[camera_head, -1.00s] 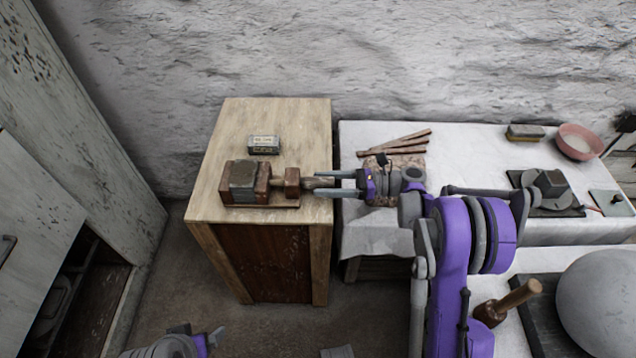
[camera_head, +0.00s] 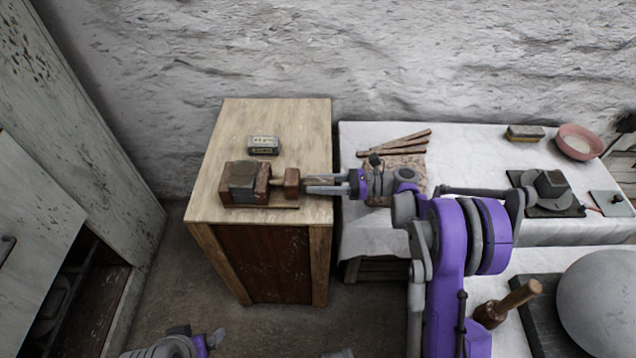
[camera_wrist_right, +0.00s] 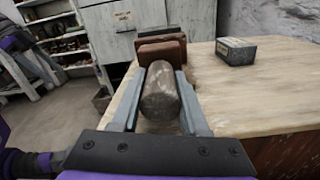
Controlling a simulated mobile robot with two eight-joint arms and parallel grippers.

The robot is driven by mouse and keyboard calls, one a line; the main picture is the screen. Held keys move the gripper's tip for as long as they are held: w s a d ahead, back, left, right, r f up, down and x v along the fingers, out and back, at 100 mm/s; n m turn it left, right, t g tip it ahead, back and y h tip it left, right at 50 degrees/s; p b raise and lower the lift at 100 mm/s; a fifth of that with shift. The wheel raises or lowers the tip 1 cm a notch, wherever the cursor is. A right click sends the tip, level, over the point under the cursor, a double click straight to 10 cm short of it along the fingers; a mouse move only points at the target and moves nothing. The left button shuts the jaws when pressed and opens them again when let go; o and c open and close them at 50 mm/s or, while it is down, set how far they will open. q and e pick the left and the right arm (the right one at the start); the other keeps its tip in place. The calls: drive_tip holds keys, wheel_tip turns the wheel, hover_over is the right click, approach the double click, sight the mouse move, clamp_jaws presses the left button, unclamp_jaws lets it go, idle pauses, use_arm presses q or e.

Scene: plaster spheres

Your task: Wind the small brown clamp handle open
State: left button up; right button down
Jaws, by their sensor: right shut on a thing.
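The brown wooden clamp (camera_head: 232,196) sits on top of a wooden cabinet, with a grey block (camera_head: 243,180) between its jaws. Its small brown handle (camera_wrist_right: 161,92) points toward my right arm and fills the space between the fingers in the right wrist view. My right gripper (camera_head: 318,185) is shut on the handle, one finger along each side; in the head view the fingers mostly cover it. My left gripper (camera_head: 212,338) shows only in part at the bottom edge of the head view, away from the clamp; its fingers cannot be made out clearly.
A small labelled box (camera_head: 263,145) lies behind the clamp on the cabinet top (camera_head: 300,120). A white-covered table (camera_head: 460,140) to the right holds brown sticks (camera_head: 400,143), a pink bowl (camera_head: 580,142) and a sponge-like block (camera_head: 525,132). The cabinet top's front left is bare.

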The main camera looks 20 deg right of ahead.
drive_tip(key=shift+n, duration=0.4)
drive_tip(key=n, duration=0.3)
drive_tip(key=shift+n, duration=0.4)
drive_tip(key=n, duration=0.8)
drive_tip(key=shift+n, duration=0.4)
drive_tip(key=n, duration=0.4)
drive_tip(key=shift+n, duration=0.3)
drive_tip(key=n, duration=0.9)
drive_tip(key=shift+t, duration=0.3)
drive_tip(key=n+p, duration=0.1)
drive_tip(key=n, duration=0.3)
drive_tip(key=shift+n, duration=2.4)
